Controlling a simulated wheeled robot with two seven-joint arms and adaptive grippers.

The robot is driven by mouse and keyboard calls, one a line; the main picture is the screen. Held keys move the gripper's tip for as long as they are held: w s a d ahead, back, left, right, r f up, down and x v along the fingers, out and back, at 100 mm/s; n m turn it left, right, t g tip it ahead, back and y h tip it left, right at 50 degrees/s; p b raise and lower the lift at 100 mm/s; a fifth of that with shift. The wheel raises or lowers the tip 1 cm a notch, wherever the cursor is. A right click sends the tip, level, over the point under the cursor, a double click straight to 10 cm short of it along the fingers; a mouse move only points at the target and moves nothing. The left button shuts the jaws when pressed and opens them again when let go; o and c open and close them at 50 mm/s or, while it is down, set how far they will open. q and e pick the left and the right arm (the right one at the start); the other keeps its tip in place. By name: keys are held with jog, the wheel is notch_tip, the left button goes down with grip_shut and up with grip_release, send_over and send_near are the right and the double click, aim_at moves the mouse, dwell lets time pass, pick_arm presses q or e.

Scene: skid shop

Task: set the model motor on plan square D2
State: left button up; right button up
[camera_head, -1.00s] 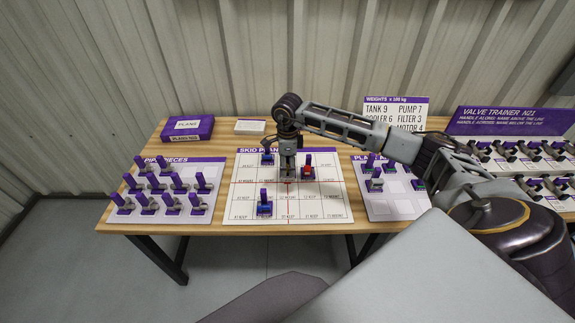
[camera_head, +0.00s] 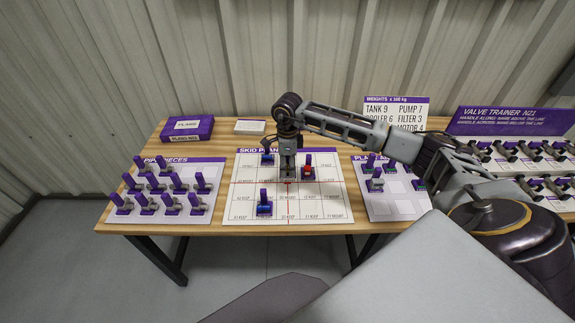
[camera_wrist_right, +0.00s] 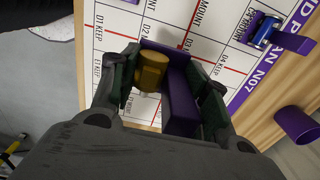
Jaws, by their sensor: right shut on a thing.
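My right gripper (camera_head: 287,178) is over the middle of the white skid plan board (camera_head: 335,205). In the right wrist view its fingers (camera_wrist_right: 160,95) are shut on a piece with a gold cylinder (camera_wrist_right: 152,70) and a purple upright handle (camera_wrist_right: 180,100), which I take for the model motor. The gripper mostly hides the piece in the head view. The partly covered D2 label (camera_wrist_right: 134,38) shows just beside the piece in the wrist view. I cannot tell whether the piece touches the board. My left gripper is not in view.
On the plan stand a red piece (camera_head: 308,173), a blue piece (camera_head: 264,209) and another blue piece (camera_head: 267,160) at the back. A board of several pipe pieces (camera_head: 152,219) lies left, and a parts board (camera_head: 397,208) right. A purple box (camera_head: 187,129) stands at the back left.

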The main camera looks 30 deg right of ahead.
jog(key=shift+f, duration=0.1)
jog(key=shift+f+b, duration=1.95)
jog(key=shift+f, duration=0.65)
jog(key=shift+f, duration=0.15)
jog(key=shift+f+b, duration=0.9)
jog(key=shift+f, duration=0.15)
jog(key=shift+f+b, duration=0.4)
jog(key=shift+f, duration=0.25)
